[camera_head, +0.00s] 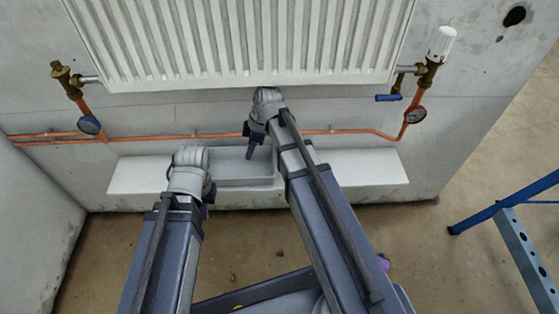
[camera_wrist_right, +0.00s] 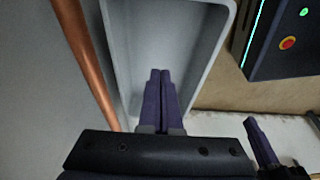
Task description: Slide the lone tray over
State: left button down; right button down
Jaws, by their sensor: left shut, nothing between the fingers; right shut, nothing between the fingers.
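A single grey open tray (camera_head: 240,183) stands on a pale ledge (camera_head: 360,172) below the radiator. My right gripper (camera_head: 250,154) is shut and empty, its fingers pointing down at the tray's right part. In the right wrist view, the shut purple fingers (camera_wrist_right: 160,74) lie over the inside of the same tray (camera_wrist_right: 214,62), which looks empty; contact cannot be told. My left gripper (camera_head: 208,198) is by the tray's front left, its fingers mostly hidden by its arm. It also shows, shut, in the right wrist view (camera_wrist_right: 250,122), outside the tray wall.
A white radiator (camera_head: 240,45) hangs above. A copper pipe (camera_head: 350,132) runs along the wall behind the tray, with a gauge (camera_head: 415,115) at right and another (camera_head: 90,125) at left. The ledge is bare right and left of the tray. A blue stand (camera_head: 505,210) is at right.

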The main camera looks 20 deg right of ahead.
jog(key=s+d+f+b, duration=0.1)
jog(key=d, duration=0.2)
jog(key=s+d+f+b, duration=0.1)
jog(key=d, duration=0.2)
jog(key=s+d+f+b, duration=0.1)
jog(key=d+f+b, duration=0.1)
jog(key=d, duration=0.2)
jog(key=shift+f+b, duration=0.6)
jog(key=shift+w+a+r, duration=0.1)
jog(key=shift+w+a, duration=0.1)
jog(key=shift+a, duration=0.3)
jog(key=w+a, duration=0.2)
jog(key=a, duration=0.7)
jog(key=w+a, duration=0.3)
jog(key=a, duration=0.7)
jog(key=w+a, duration=0.3)
jog(key=a, duration=0.7)
jog(key=shift+w+a, duration=0.15)
jog(key=shift+w, duration=0.05)
jog(key=shift+r, duration=0.1)
